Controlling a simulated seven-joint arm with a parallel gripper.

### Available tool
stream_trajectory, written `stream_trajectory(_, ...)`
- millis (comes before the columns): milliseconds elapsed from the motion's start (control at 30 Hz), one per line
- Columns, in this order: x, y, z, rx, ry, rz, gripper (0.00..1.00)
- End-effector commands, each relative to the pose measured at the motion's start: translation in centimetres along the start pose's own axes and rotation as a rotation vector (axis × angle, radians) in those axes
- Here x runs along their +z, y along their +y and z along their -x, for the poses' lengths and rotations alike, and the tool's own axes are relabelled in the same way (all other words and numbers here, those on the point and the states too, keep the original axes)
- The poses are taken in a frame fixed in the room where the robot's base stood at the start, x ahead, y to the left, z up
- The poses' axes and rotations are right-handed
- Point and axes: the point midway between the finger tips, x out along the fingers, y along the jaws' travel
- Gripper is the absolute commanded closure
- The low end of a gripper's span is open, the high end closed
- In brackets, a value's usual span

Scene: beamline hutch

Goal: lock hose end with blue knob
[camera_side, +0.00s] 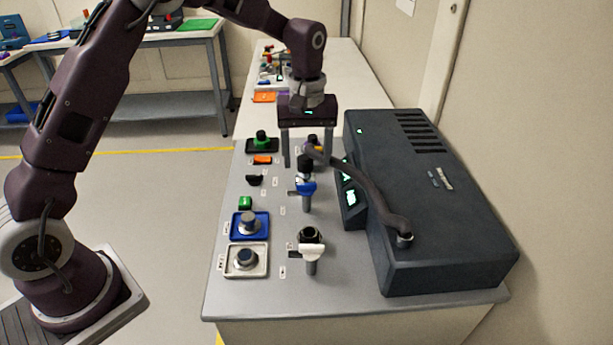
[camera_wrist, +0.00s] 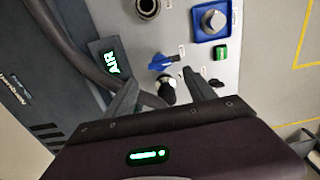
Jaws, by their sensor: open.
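The blue knob (camera_side: 306,187) sits on the bench, in front of the hose end in the side view. The wrist view also shows the blue knob (camera_wrist: 161,62), just beyond my fingertips. The dark hose (camera_side: 365,185) arches from the dark box to a black hose end (camera_side: 305,164), which stands at or on the fitting behind the blue knob; its seating is hidden. My gripper (camera_side: 307,162) is open and points down. Its fingers stand on either side of the hose end (camera_wrist: 167,92), with gaps visible in the wrist view (camera_wrist: 160,80).
A white knob (camera_side: 312,252) with an open black port stands nearer the camera. Blue (camera_side: 236,234) and white (camera_side: 233,272) trays with round metal knobs lie to the left. The large dark box (camera_side: 455,230) with green displays takes up the right side.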

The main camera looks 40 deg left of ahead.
Motion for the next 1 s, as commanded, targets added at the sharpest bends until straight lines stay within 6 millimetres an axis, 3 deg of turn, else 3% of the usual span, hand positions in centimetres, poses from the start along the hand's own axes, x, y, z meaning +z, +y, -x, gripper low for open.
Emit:
stream_trajectory(100, 0.1, -0.1, -2.5, -0.003, -0.004, 0.000, 0.36)
stream_trajectory(300, 0.1, -0.1, -5.4, -0.001, -0.001, -0.002, 0.36)
stream_trajectory(600, 0.1, -0.1, -5.9, 0.002, 0.001, -0.003, 0.36)
stream_trajectory(900, 0.1, 0.0, -5.8, 0.002, 0.001, -0.003, 0.95)
stream_trajectory(1000, 0.1, 0.0, -5.8, 0.002, 0.001, -0.004, 0.99)
